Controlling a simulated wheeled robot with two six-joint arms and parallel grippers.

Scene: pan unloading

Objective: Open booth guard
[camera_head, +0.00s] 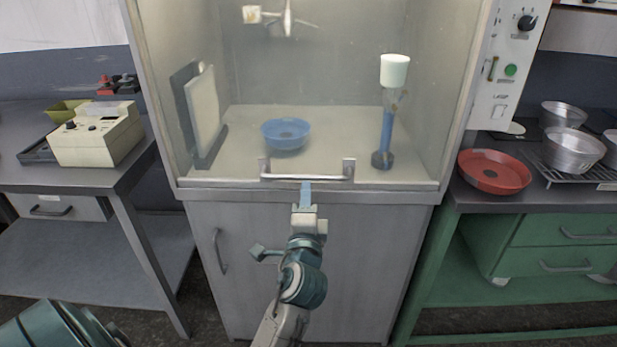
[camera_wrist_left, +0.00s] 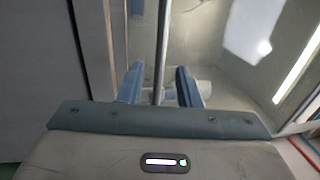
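The booth guard (camera_head: 240,125) is a clear pane across the front of the grey booth, with its lower edge down near the sill. Its metal handle (camera_head: 307,178) is a horizontal bar between two brackets. My left gripper (camera_head: 305,190) is at the middle of this bar. In the left wrist view the handle bar (camera_wrist_left: 160,50) runs between the two blue fingers of the left gripper (camera_wrist_left: 160,88), with a gap on each side. The fingers are open and not clamped on the bar. My right gripper is not in view.
Inside the booth are a blue bowl (camera_head: 286,134), a blue-and-white column on a dark base (camera_head: 387,125) and a leaning panel (camera_head: 205,110). A red pan (camera_head: 494,172) and metal pans (camera_head: 572,150) stand on the right bench. A beige device (camera_head: 97,138) stands on the left bench.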

